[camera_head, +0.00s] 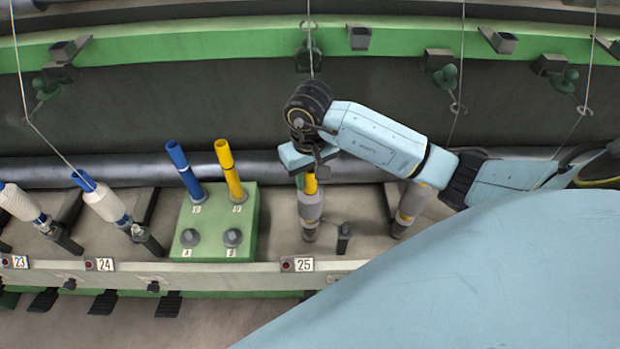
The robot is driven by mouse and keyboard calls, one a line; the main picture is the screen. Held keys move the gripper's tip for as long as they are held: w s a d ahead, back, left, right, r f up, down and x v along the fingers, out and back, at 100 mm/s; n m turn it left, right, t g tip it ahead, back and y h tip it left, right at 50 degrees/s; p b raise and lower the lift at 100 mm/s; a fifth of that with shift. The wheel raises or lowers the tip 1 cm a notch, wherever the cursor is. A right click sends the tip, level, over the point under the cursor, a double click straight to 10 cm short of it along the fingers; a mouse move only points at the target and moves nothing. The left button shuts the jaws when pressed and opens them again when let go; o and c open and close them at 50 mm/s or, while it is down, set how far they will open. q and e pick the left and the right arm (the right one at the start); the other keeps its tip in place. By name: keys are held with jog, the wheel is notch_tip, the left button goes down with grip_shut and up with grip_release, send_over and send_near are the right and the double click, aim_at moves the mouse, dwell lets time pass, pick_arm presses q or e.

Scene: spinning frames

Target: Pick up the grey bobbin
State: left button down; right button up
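A grey bobbin (310,206) with a yellow tube top stands upright on a spindle behind the number 25 plate. My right gripper (309,170) is directly over it, pointing down, at the height of its yellow top in the picture. The gripper body hides the tip of the tube, and I cannot tell whether the fingers touch it or how far apart they are. A second grey bobbin (409,207) stands farther right, its upper part hidden behind my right arm. My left gripper is not in view.
A green block (220,250) left of the gripper holds a blue tube (184,170) and a yellow tube (230,170), with two grey knobs in front. White bobbins (105,203) lean at the left with threads running up. A rail with number plates runs along the front.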

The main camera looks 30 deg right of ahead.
grip_shut()
jog(key=shift+r, duration=0.1)
